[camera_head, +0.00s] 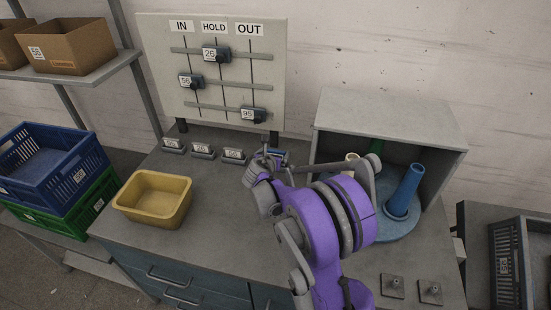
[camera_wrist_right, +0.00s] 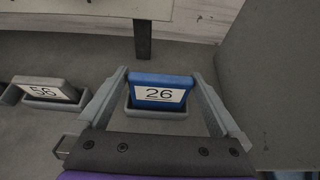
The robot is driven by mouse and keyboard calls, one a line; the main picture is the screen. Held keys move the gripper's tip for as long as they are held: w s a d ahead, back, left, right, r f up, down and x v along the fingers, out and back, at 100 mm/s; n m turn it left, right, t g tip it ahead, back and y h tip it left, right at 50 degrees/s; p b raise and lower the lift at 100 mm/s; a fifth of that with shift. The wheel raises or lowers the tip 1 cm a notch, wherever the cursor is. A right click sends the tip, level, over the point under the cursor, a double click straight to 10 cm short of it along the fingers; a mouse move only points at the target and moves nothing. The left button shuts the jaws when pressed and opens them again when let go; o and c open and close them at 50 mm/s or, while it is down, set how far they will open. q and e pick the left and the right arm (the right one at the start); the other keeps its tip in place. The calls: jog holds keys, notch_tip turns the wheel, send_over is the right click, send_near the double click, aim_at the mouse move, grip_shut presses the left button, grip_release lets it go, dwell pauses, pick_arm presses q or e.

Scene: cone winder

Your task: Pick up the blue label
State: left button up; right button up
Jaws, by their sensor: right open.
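The blue label (camera_wrist_right: 160,92), a small blue block with a white face reading 26, stands in a grey holder (camera_wrist_right: 158,113) in the right wrist view. In the head view only a bit of its blue edge (camera_head: 278,152) shows behind my right gripper (camera_head: 267,157). In the wrist view, my right gripper (camera_wrist_right: 159,75) is open, with one finger on each side of the blue label. I cannot tell whether either finger touches it. My left gripper is not in view.
Several grey labels, including one (camera_head: 234,156), stand in a row left of my right gripper. An IN/HOLD/OUT board (camera_head: 222,100) rises behind. A yellow bin (camera_head: 155,198) is at left. A grey open cabinet (camera_head: 390,120) holding cones, one blue (camera_head: 404,190), is close at right.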

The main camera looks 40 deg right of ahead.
jog(key=shift+w+d+f, duration=0.2)
jog(key=shift+w+d, duration=0.05)
jog(key=shift+d, duration=0.05)
jog(key=shift+s, duration=0.1)
jog(key=shift+c, duration=0.2)
jog(key=c, duration=0.9)
jog(key=shift+r, duration=0.1)
jog(key=shift+c, duration=0.2)
